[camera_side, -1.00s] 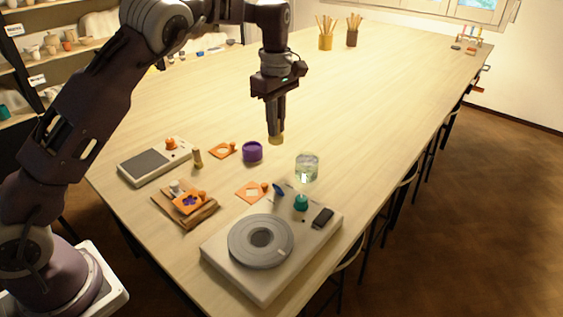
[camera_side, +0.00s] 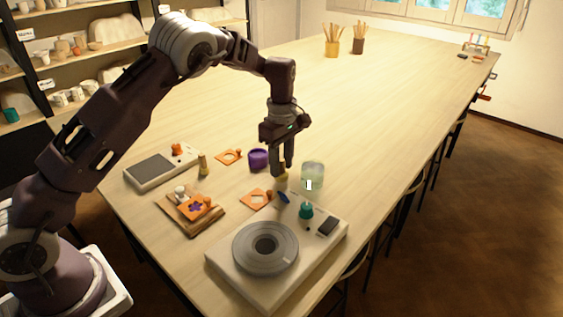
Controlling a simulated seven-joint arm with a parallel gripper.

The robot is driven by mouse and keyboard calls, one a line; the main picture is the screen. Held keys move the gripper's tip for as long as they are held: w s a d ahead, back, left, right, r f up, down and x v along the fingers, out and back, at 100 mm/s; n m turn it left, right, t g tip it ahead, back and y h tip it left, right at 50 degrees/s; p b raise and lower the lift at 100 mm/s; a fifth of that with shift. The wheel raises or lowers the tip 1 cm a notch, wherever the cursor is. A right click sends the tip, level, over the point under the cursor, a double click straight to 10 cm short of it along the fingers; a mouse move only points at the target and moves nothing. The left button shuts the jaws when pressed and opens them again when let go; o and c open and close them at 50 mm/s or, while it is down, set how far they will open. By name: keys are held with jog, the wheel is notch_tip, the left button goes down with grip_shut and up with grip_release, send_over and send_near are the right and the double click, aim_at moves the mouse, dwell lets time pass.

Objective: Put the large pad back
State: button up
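My gripper (camera_side: 282,167) points down over the table behind the white wheel unit. It appears shut on a small tan-yellow pad (camera_side: 281,183), whose lower end shows below the fingertips; the fingers hide its upper part. The pad is low, close to the tabletop; I cannot tell whether it touches. A similar slim tan piece (camera_side: 203,164) stands upright at the left. A clear glass jar (camera_side: 313,174) is just right of my gripper, and a purple bowl (camera_side: 258,159) is just left. A blue-tipped piece (camera_side: 283,198) lies just below the held pad.
The white wheel unit (camera_side: 225,263) carries a teal-knobbed piece (camera_side: 306,210). Orange stencils (camera_side: 229,157) (camera_side: 256,199) lie nearby. A wooden board (camera_side: 215,222) holds another stencil, and a grey-screened device (camera_side: 150,168) is at the left. The table's far half is mostly clear.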

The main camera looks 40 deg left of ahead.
aim_at(282, 159)
jog(key=s+r+m+t, duration=0.1)
jog(key=s+r, duration=0.2)
jog(key=r, duration=0.7)
jog(key=s+r+m, duration=0.2)
jog(key=s+r, duration=0.1)
jog(key=r, duration=0.7)
jog(key=s+d+r+m+t+h, duration=0.15)
jog(key=s+r+m, duration=0.35)
jog(key=s, duration=0.6)
jog(key=s+d+f+m+t, duration=0.1)
jog(key=s+f+m, duration=0.2)
jog(key=s, duration=0.6)
jog(key=s+d+f+m+t+y, duration=0.1)
jog(key=s+f+m+t, duration=0.1)
jog(key=s+m, duration=0.5)
jog(key=s+f, duration=0.1)
jog(key=s, duration=0.2)
jog(key=shift+s+f, duration=0.15)
